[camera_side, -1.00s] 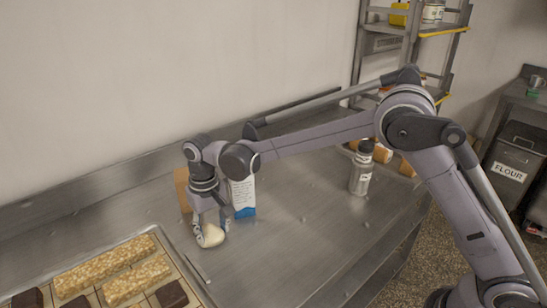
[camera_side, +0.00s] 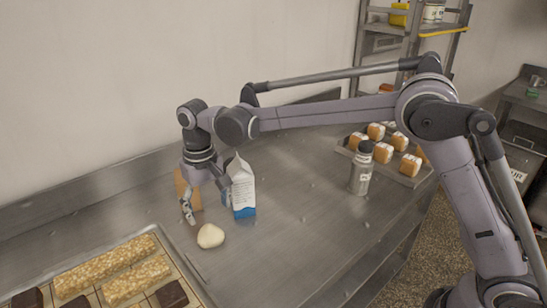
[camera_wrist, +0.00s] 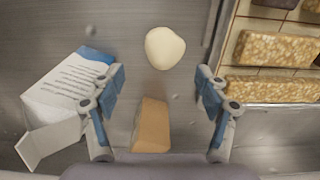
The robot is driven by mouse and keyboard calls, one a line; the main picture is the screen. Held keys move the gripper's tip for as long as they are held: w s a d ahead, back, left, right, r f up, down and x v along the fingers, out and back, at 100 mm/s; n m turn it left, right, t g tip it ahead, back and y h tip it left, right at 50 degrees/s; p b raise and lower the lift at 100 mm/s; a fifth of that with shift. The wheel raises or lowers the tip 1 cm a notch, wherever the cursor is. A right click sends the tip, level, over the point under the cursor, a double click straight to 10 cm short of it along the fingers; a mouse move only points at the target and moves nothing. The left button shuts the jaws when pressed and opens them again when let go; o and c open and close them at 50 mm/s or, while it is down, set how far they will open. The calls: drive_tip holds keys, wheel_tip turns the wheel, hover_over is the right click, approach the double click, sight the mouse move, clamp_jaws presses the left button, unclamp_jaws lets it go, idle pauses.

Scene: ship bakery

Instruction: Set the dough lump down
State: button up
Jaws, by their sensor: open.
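The dough lump (camera_side: 210,236) is a pale, rounded piece resting on the steel counter (camera_side: 290,235). In the wrist view the dough lump (camera_wrist: 165,48) lies beyond the fingertips, roughly centred between them and touching neither. My gripper (camera_side: 206,204) is open and empty, up and back from the lump on the wall side. In the wrist view my gripper (camera_wrist: 161,85) shows its two blue-padded fingers spread wide.
A blue-and-white carton (camera_side: 242,188) stands close beside my gripper. A brown block (camera_wrist: 152,125) is below the fingers. A tray of oat bars and dark squares (camera_side: 190,278) is front left. A grey bottle (camera_side: 361,172) and a tray of buns (camera_side: 408,180) are to the right.

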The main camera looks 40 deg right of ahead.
sight(213, 228)
wheel_tip(213, 228, up, 5)
drive_tip(key=s+d+r+t, duration=0.45)
drive_tip(key=s+d, duration=0.55)
drive_tip(key=d, duration=0.4)
drive_tip(key=s+d+f+t, duration=0.1)
drive_tip(key=s+d+f, duration=0.2)
drive_tip(key=s, duration=0.3)
drive_tip(key=s+d+f+t, duration=0.1)
drive_tip(key=s+d+f, duration=0.2)
drive_tip(key=s+d, duration=0.2)
drive_tip(key=shift+s+t, duration=0.35)
drive_tip(key=shift+s, duration=0.3)
